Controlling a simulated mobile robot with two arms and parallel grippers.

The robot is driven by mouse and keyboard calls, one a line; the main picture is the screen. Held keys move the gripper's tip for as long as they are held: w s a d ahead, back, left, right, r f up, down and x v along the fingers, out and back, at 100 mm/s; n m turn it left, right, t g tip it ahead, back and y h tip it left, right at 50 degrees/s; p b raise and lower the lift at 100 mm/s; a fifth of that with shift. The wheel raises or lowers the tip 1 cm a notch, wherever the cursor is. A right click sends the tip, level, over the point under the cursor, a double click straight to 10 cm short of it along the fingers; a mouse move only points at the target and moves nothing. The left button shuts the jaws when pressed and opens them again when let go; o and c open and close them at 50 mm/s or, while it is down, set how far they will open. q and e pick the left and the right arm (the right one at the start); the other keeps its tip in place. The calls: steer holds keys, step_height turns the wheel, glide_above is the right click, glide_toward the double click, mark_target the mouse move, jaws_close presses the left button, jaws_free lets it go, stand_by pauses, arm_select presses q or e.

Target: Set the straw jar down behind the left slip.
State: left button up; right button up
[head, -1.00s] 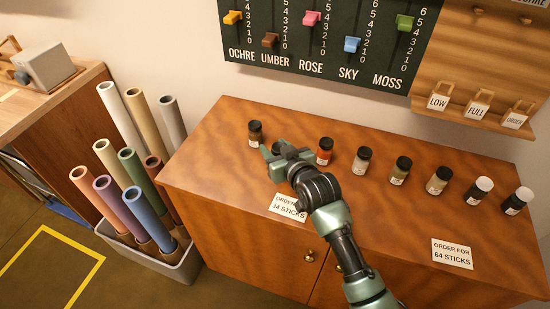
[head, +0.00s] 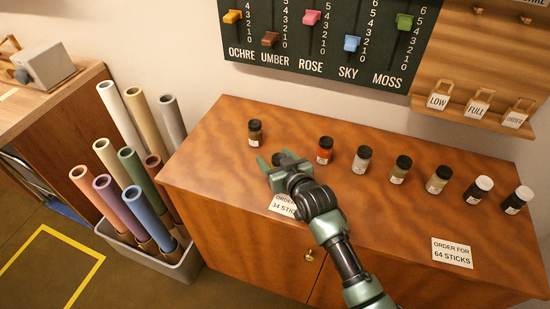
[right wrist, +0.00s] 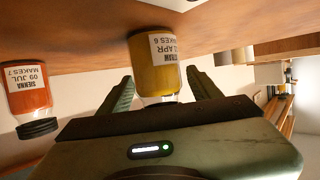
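The straw jar (right wrist: 155,65), yellow with a white label, is between the fingers of my right gripper (right wrist: 160,78) in the right wrist view, which is upside down. In the head view the right gripper (head: 270,161) is over the tabletop just behind the left slip (head: 284,206) and largely hides the jar. I cannot tell whether the jar's base touches the table. The left slip reads 34 sticks and is partly covered by my right arm. My left gripper is not in view.
A dark-capped jar (head: 255,133) stands at the left back of the table (head: 225,150). The orange sienna jar (head: 324,151) and several others stand in a row to the right. The right slip (head: 452,253) lies at the front. The left front tabletop is clear.

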steer(key=shift+r, duration=0.25)
steer(key=v, duration=1.2)
